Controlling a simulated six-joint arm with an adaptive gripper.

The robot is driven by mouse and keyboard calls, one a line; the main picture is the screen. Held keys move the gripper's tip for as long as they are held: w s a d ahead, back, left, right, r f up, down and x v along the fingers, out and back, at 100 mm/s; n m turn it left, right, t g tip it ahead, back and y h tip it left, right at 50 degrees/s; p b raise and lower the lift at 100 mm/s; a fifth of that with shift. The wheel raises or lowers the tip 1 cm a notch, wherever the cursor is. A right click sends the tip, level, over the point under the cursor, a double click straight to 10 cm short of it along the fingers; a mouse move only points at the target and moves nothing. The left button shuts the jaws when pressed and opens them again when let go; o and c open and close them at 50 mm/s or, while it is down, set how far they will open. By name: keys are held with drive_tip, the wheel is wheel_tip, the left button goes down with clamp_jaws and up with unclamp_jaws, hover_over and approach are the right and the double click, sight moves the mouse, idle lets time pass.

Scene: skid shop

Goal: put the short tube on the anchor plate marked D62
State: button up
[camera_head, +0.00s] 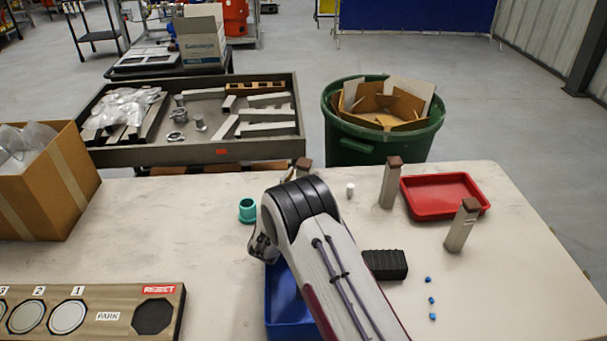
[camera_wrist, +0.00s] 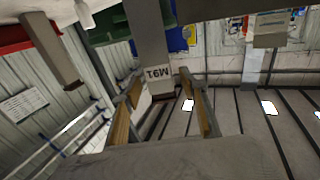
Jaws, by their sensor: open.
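Three grey square posts with brown tops stand upright on the table: one (camera_head: 389,185) left of the red tray, one (camera_head: 461,226) in front of it, and one (camera_head: 303,165) mostly hidden behind my arm. I cannot tell which thing is the short tube, and no mark D62 is legible. In the wrist view, which looks upside down, a post (camera_wrist: 148,35) with a label, perhaps M61, reaches between the tan-padded fingers of my gripper (camera_wrist: 165,98). The fingers are open, with gaps visible beside the post. My arm hides the fingertips in the head view.
A red tray (camera_head: 408,199), blue tray (camera_head: 279,327), teal cup (camera_head: 247,214), black block (camera_head: 385,265), white cylinder (camera_head: 350,189) and wooden board (camera_head: 105,290) with numbered circles are on the table. A cardboard box (camera_head: 60,200) stands left. A green bin (camera_head: 375,150) stands beyond.

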drive_tip(key=shift+w+r, duration=0.1)
drive_tip(key=shift+r, duration=3.4)
drive_tip(key=shift+r, duration=0.15)
wheel_tip(320, 180, up, 12)
drive_tip(key=s+n+g+y, duration=0.1)
drive_tip(key=s+n+y, duration=0.15)
drive_tip(key=y, duration=0.25)
drive_tip(key=s+r+n+g+y, duration=0.1)
drive_tip(key=s+r+g+y, duration=0.1)
drive_tip(key=s+r, duration=0.3)
drive_tip(key=s+r+g+y, duration=0.1)
drive_tip(key=s+r, duration=0.1)
drive_tip(key=s, duration=0.6)
drive_tip(key=s+d+f+g, duration=0.1)
drive_tip(key=s+d+g, duration=0.1)
drive_tip(key=s, duration=1)
drive_tip(key=s+d+f+g, duration=0.2)
drive_tip(key=s+d, duration=0.3)
drive_tip(key=s, duration=0.8)
drive_tip(key=s+d+f+g+h, duration=0.1)
drive_tip(key=s+d+f+g, duration=0.1)
drive_tip(key=s, duration=1.1)
drive_tip(key=shift+s+d+f+n+g, duration=0.2)
drive_tip(key=shift+d+n+g, duration=0.3)
drive_tip(key=shift+d, duration=0.55)
